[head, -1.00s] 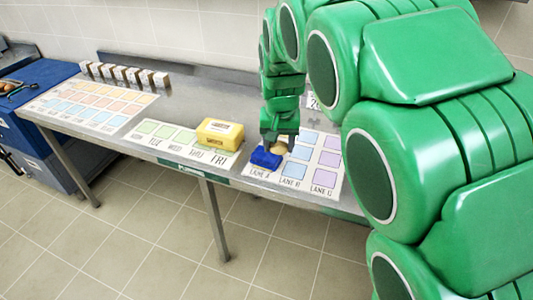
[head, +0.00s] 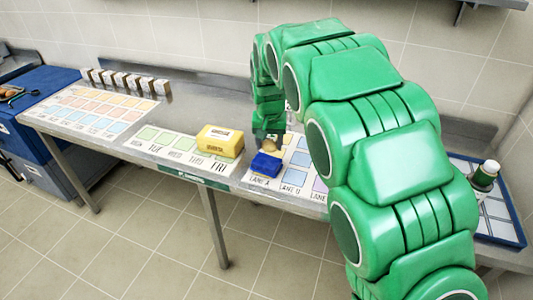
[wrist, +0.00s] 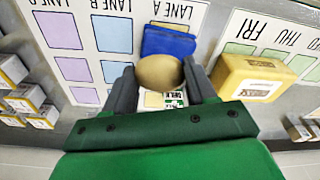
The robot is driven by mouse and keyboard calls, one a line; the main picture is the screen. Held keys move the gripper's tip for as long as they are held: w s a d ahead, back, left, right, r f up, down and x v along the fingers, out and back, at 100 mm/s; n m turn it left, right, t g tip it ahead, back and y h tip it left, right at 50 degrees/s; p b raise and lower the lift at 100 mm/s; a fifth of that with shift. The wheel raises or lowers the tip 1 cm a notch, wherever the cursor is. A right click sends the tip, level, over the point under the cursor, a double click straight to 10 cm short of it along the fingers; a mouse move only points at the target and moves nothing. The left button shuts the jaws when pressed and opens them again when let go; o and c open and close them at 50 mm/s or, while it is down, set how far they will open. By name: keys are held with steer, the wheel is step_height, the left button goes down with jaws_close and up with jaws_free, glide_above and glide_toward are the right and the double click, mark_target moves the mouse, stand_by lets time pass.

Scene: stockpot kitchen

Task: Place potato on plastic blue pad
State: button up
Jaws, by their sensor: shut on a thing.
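The potato (wrist: 160,72) is tan and round and sits between the fingers of my gripper (wrist: 160,86), which is shut on it. In the head view the potato (head: 270,146) shows just under my gripper (head: 269,140), partly covered by it. The blue pad (head: 266,165) lies on the lane sheet at the LANE A end, in front of the potato. In the wrist view the potato overlaps the near edge of the blue pad (wrist: 168,42). I cannot tell whether they touch.
A yellow box (head: 220,140) stands left of the pad on the weekday sheet (head: 165,148). Several small boxes (head: 122,82) line the back left. A blue-rimmed tray (head: 517,232) with a green-and-white container (head: 485,175) is at the right. Bare metal shows behind the sheets.

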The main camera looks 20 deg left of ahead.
glide_above(266, 160)
steer(key=shift+s+d+f, duration=0.1)
steer(key=shift+f, duration=3.9)
steer(key=shift+f, duration=0.1)
steer(key=o, duration=1)
steer(key=shift+o, duration=0.2)
steer(key=r, duration=0.4)
steer(key=s+r, duration=0.1)
steer(key=r, duration=0.7)
steer(key=shift+s+d, duration=0.25)
